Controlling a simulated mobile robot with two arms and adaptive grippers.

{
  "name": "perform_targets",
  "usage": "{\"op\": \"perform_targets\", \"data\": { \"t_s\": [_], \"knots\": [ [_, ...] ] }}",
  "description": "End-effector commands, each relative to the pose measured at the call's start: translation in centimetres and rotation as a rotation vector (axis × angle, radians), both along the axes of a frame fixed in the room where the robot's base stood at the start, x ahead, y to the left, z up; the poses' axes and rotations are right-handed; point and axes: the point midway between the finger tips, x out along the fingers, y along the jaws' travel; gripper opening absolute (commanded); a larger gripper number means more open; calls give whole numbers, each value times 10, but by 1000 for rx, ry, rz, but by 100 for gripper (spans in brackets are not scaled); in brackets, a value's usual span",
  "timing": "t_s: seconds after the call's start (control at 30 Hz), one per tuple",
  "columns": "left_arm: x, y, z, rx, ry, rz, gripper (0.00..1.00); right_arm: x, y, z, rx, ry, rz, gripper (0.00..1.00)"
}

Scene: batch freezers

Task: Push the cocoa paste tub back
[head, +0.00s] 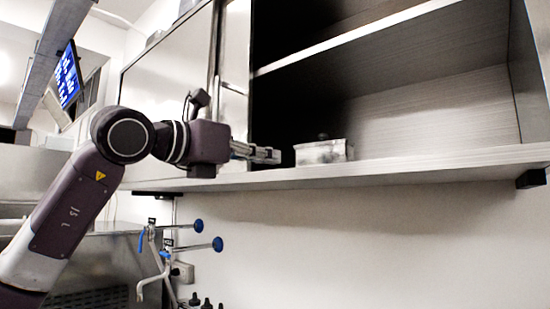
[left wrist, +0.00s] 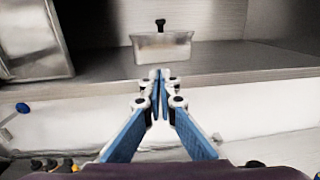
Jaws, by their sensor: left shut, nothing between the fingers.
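The cocoa paste tub (head: 322,152) is a small, pale, see-through box on the lower shelf of the open cabinet, near its left side. A dark knob or handle sticks up at its top. In the left wrist view the tub (left wrist: 160,48) stands upright just beyond my fingertips. My left gripper (head: 270,155) is shut and empty. It points at the tub from the left in the head view, at about shelf height. In the left wrist view the closed fingertips (left wrist: 158,76) are below and in front of the tub; a small gap seems to remain. My right gripper is not in view.
The lower shelf (head: 440,163) is bare to the right of the tub. An upper shelf (head: 370,33) runs above it. A closed cabinet door (head: 165,85) is at the left. Blue-handled taps (head: 200,245) and several dark bottles (head: 205,303) are below the shelf.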

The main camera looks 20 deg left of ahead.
Motion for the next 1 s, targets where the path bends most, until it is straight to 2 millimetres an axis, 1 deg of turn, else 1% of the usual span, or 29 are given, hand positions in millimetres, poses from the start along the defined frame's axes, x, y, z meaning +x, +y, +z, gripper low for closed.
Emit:
{"op": "perform_targets", "data": {
  "t_s": [0.03,0.17,0.3,0.4,0.5,0.7,1.0],
  "knots": [
    [10,-6,4,1,4,-2,0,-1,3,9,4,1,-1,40],
    [36,-19,4,0,4,-2,0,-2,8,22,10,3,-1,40],
    [62,-33,4,0,3,-2,0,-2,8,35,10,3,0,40],
    [78,-40,4,0,3,-1,0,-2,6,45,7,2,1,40],
    [90,-46,3,0,3,-1,0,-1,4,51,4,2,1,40],
    [100,-51,1,0,1,0,0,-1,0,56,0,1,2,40],
    [101,-51,0,0,1,0,0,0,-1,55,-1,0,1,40]
  ]
}}
